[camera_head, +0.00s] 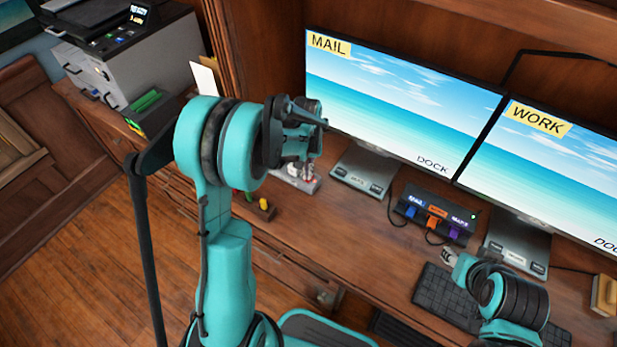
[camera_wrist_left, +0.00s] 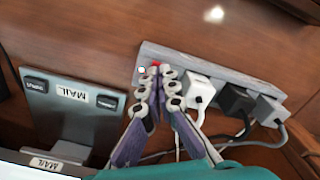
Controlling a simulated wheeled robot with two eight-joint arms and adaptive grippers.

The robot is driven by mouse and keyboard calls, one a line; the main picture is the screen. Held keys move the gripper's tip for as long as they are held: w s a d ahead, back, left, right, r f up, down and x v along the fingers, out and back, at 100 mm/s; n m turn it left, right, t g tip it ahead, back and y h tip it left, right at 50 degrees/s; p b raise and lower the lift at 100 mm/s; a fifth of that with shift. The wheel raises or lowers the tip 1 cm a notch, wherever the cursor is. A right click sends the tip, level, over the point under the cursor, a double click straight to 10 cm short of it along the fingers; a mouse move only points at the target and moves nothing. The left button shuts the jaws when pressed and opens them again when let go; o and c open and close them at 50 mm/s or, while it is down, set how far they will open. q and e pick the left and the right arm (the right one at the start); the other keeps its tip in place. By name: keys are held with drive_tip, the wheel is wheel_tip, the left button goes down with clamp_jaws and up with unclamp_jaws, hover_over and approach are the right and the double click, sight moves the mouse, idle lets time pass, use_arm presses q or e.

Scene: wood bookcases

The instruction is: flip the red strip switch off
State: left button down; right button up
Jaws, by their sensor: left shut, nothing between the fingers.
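The grey power strip (camera_wrist_left: 215,75) lies on the wooden desk, with its red switch (camera_wrist_left: 155,64) near one end in the left wrist view. My left gripper (camera_wrist_left: 159,75) is shut and empty, its fingertips right at the red switch and partly covering it. I cannot tell whether they touch it or which way the switch is tilted. In the head view the strip (camera_head: 312,185) shows only partly, behind my left gripper (camera_head: 303,170). My right gripper (camera_head: 448,257) is above the desk by the keyboard; its fingers are too small to read.
White, black and grey plugs (camera_wrist_left: 236,99) sit in the strip beside the fingers. The MAIL monitor stand (camera_wrist_left: 72,120) is close by. A dock (camera_head: 436,214) with colored plugs, a keyboard (camera_head: 450,298) and the WORK monitor (camera_head: 545,165) stand to the right.

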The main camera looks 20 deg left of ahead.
use_arm(q)
drive_tip(key=shift+f+b, duration=0.45)
drive_tip(key=shift+f, duration=0.2)
drive_tip(key=shift+r, duration=0.1)
drive_tip(key=shift+r+p, duration=2.5)
drive_tip(key=shift+r, duration=1)
drive_tip(key=s+d+r+m+t, duration=0.2)
drive_tip(key=s+r, duration=0.4)
drive_tip(key=s, duration=0.3)
drive_tip(key=s+d+r+m+t, duration=0.2)
drive_tip(key=s+d+r+t, duration=0.3)
drive_tip(key=s+d+r, duration=0.1)
drive_tip(key=s+r, duration=0.1)
drive_tip(key=s, duration=0.1)
drive_tip(key=shift+s, duration=0.4)
